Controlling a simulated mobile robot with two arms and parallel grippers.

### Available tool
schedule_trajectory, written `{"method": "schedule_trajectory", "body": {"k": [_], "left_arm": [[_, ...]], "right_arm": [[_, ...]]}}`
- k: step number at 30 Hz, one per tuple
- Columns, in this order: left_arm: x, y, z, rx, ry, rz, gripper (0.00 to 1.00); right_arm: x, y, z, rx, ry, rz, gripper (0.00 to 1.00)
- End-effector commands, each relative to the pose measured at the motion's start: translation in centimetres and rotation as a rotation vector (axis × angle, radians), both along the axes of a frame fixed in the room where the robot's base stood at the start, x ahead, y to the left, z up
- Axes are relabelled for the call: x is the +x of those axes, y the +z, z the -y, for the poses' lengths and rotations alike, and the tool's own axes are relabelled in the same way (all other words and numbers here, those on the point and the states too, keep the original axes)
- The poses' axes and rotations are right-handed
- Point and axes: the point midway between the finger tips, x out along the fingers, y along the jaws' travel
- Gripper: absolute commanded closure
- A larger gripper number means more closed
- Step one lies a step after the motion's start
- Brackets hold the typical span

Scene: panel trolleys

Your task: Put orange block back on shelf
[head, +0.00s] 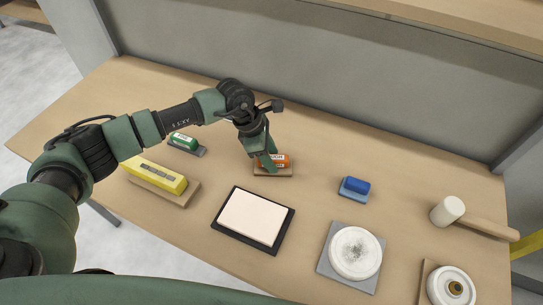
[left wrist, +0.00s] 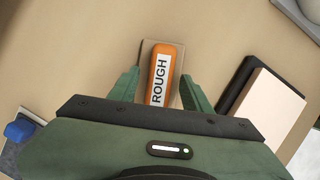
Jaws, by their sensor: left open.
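The orange block (head: 279,160) lies on a small wooden board (head: 280,172) near the middle of the table in the head view. In the left wrist view the orange block (left wrist: 161,78) carries a white label reading "ROUGH". My left gripper (head: 268,162) is at the block, partly covering it in the head view. In the left wrist view its open fingers (left wrist: 160,95) stand on either side of the block's near part, with gaps visible. A wooden shelf (head: 470,20) runs along the top right of the head view. My right gripper is not in view.
A green block (head: 183,138) and a yellow block (head: 155,175) lie to the left. A black-framed pale pad (head: 253,215) is in front, and a blue block (head: 355,186) is to the right. A white round disc (head: 355,253) and a mallet (head: 449,210) are further right. A grey panel (head: 300,70) stands behind.

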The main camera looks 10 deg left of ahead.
Motion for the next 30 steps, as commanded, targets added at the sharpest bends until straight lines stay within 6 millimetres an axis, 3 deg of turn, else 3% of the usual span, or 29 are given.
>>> {"method": "schedule_trajectory", "body": {"k": [15,21,30], "left_arm": [[-0.5,9.3,-3.5,0.0,0.0,0.005,0.51],[-0.7,10.8,-3.9,0.0,0.0,0.003,0.51],[-0.7,11.0,-4.0,-0.001,0.0,0.002,0.51]], "right_arm": [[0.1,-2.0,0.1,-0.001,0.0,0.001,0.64],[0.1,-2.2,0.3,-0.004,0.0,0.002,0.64],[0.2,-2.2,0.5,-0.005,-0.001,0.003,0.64]]}}
